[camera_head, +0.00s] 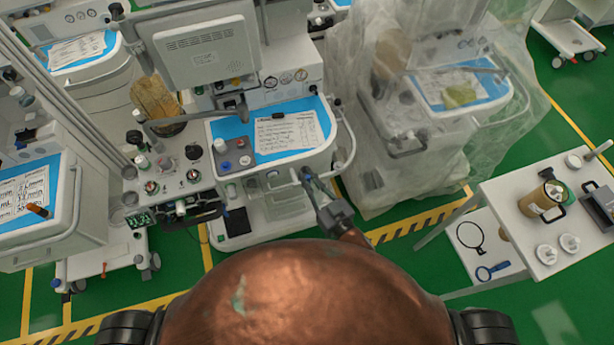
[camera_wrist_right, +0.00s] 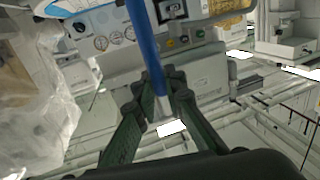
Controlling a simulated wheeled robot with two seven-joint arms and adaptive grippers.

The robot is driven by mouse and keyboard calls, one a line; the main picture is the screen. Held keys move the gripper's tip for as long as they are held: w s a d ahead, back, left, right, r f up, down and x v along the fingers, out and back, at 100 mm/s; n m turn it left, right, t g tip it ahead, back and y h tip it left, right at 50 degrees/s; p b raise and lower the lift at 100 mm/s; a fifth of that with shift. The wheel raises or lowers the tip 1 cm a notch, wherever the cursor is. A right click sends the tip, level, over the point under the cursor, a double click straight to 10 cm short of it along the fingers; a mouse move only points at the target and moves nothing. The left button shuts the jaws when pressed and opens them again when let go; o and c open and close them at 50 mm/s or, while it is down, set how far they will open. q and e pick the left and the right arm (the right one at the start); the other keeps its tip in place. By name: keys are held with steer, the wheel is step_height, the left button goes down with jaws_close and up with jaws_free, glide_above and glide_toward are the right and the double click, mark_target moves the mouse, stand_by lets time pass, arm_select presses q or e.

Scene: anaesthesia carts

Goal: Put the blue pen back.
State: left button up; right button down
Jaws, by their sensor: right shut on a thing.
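My right gripper (camera_head: 312,184) reaches up and to the left in the head view, in front of the middle cart's front edge. It is shut on the blue pen (camera_wrist_right: 144,45). In the right wrist view the pen runs from the top edge down between the two fingertips (camera_wrist_right: 160,92). The pen is too small to make out surely in the head view. The middle cart has a blue worktop (camera_head: 235,128) with a printed sheet (camera_head: 290,136) on it. My left gripper is not in view.
A plastic-wrapped cart (camera_head: 420,150) stands right of the middle cart. An orange-brown pen (camera_head: 38,211) lies on the left cart. Green floor is open between the carts and table.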

steer(key=shift+y, duration=0.4)
steer(key=shift+w+a+f+b, duration=0.2)
steer(key=shift+w+f+b, duration=0.35)
steer(key=shift+w+f, duration=2.9)
steer(key=shift+w+a+f+b, duration=0.2)
steer(key=shift+w+f+b, duration=0.3)
steer(key=shift+w+f, duration=2.9)
steer(key=shift+w+r, duration=0.15)
steer(key=c, duration=2.5)
jaws_free()
steer(key=o, duration=0.5)
